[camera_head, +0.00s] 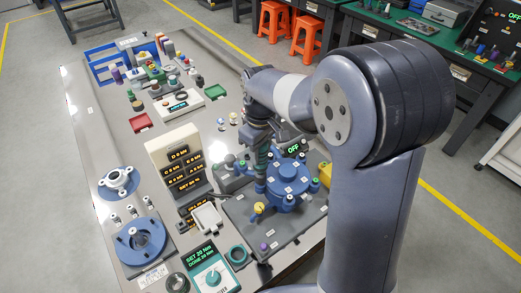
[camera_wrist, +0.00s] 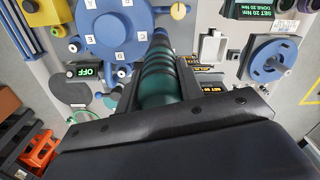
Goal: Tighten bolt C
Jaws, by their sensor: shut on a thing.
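The blue round test fixture (camera_head: 288,178) stands on a grey plate at the right of the bench. My gripper (camera_head: 257,138) is above the fixture's left side, shut on a green-and-dark driver tool (camera_wrist: 158,80). The tool points down at the disc's rim. Its tip and any bolt under it are hidden, so I cannot tell whether they touch.
A display stand (camera_head: 180,165) with orange readouts is left of the fixture. A teal controller (camera_head: 208,272) reads SET 20 Nm. A screen (camera_head: 293,149) reads OFF. A yellow-topped valve (camera_head: 258,208) stands near the fixture. A blue flange (camera_head: 140,238) is at the left.

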